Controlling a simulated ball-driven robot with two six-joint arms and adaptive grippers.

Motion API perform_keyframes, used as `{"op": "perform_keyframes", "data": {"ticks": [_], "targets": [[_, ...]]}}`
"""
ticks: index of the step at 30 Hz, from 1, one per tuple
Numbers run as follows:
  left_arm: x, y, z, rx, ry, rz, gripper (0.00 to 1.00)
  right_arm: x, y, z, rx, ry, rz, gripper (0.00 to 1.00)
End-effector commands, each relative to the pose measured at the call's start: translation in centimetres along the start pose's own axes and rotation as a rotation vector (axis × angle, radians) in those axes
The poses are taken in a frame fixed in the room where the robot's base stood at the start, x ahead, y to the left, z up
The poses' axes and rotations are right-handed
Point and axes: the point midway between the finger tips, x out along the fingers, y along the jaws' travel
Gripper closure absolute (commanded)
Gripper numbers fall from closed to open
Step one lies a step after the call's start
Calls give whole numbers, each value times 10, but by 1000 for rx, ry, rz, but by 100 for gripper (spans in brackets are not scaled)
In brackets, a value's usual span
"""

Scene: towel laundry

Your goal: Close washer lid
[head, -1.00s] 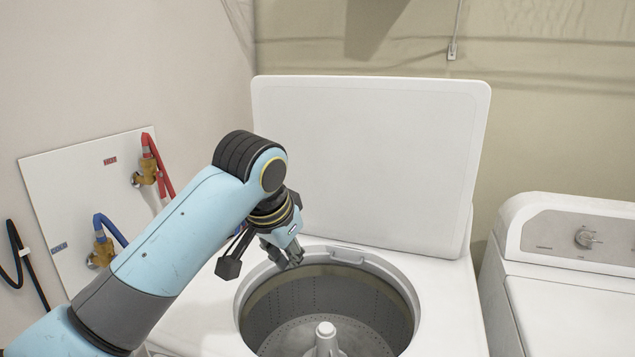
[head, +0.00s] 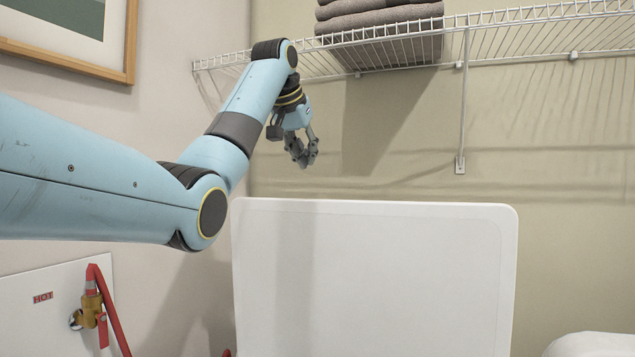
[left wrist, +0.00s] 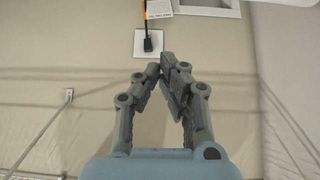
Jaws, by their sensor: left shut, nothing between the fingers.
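The white washer lid (head: 400,275) stands upright in the lower middle of the head view, open. The washer's tub and body are out of view below. My left gripper (head: 303,160) is raised above the lid's top edge, toward its left end, and apart from it. In the left wrist view the same gripper (left wrist: 163,66) is shut with its fingertips together and nothing between them. My right gripper is in neither view.
A white wire shelf (head: 530,18) runs along the back wall above, holding folded grey towels (head: 380,18). A shelf bracket (head: 461,120) hangs down right of my gripper. A red hose and brass valve (head: 92,305) are at lower left. A framed picture (head: 75,35) hangs upper left.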

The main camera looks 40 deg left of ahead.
Motion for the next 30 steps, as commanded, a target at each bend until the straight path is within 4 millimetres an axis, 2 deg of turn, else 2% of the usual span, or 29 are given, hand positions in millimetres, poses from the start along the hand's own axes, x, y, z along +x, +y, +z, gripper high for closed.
{"op": "perform_keyframes", "data": {"ticks": [6, 9, 13, 17, 19, 22, 30], "targets": [[33, 1, -1, 1, -8, -1, 100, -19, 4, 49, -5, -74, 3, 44], [53, 1, -1, 1, -7, 0, 100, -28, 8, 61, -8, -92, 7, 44], [76, 0, -1, 1, -7, -1, 100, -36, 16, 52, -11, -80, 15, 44], [97, 1, -1, 0, -7, -1, 100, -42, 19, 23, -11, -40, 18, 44], [94, 0, 4, 2, -1, -3, 100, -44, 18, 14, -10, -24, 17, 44], [88, -1, 12, 2, -1, -4, 100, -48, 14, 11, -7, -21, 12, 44], [75, 0, 29, 1, -2, -3, 100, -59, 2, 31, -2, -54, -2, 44]]}}
